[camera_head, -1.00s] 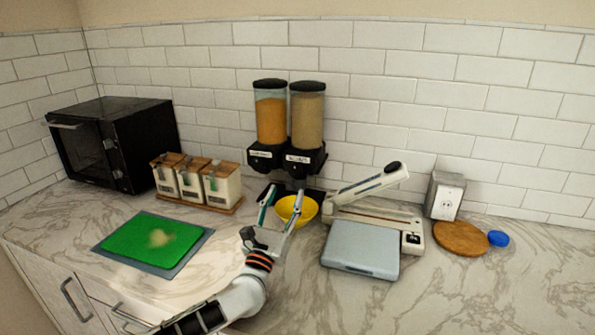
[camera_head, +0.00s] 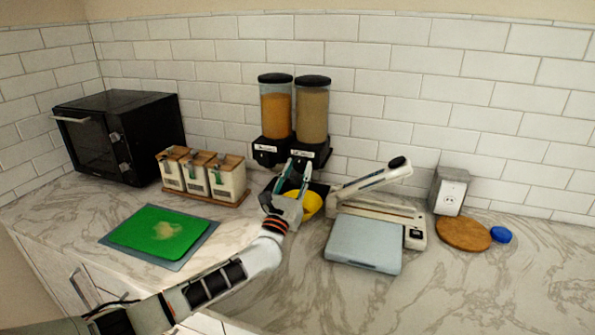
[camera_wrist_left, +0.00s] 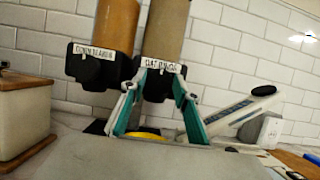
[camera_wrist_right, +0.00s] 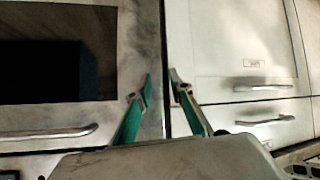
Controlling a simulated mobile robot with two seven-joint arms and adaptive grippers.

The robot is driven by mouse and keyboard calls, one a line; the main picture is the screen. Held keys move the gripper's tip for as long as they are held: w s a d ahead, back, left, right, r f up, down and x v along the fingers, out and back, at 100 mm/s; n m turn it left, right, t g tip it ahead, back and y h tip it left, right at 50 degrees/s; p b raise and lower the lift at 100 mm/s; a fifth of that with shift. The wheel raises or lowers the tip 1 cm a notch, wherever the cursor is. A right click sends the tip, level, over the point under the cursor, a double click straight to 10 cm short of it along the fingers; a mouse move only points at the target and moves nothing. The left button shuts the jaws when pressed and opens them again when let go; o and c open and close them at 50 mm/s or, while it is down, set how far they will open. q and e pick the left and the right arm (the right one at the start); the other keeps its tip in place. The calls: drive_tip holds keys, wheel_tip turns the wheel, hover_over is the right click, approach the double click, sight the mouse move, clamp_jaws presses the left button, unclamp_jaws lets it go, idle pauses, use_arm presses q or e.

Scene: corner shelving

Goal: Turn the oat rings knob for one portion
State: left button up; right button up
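I cannot make out the knob. The yellow bowl (camera_head: 312,204) is below the dispensers, partly hidden by my gripper. My right gripper (camera_wrist_right: 162,82) is open and empty, facing cabinet fronts.
The other dispenser (camera_head: 276,108) holds orange contents. Left stand a canister rack (camera_head: 202,195), a black oven (camera_head: 120,135) and a green board (camera_head: 155,232). Right lie a grey-blue scale-like box (camera_head: 363,245), a long lever device (camera_head: 375,182), a round wooden board (camera_head: 463,233) and a blue lid (camera_head: 501,235).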

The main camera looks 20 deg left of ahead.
use_arm(q)
drive_tip(key=c, duration=0.4)
drive_tip(key=shift+m, duration=0.5)
drive_tip(key=m+h, duration=0.1)
drive_tip(key=m, duration=0.1)
drive_tip(key=m+h, duration=0.2)
drive_tip(key=m, duration=0.1)
drive_tip(key=shift+a+g, duration=0.15)
drive_tip(key=shift+g, duration=0.15)
drive_tip(key=m+h, duration=0.1)
drive_tip(key=m, duration=0.2)
drive_tip(key=m+g+h+p, duration=0.1)
drive_tip(key=m, duration=0.2)
drive_tip(key=shift+r+m+g+h, duration=0.1)
drive_tip(key=shift+m+g+h, duration=0.2)
drive_tip(key=shift+h, duration=0.1)
drive_tip(key=m+g, duration=0.1)
drive_tip(key=m, duration=0.1)
drive_tip(key=m+g+h, duration=0.1)
drive_tip(key=m, duration=0.2)
drive_tip(key=shift+r, duration=0.1)
drive_tip(key=shift+a+m+g, duration=0.1)
drive_tip(key=shift+m+g, duration=0.7)
drive_tip(key=shift+m, duration=1.5)
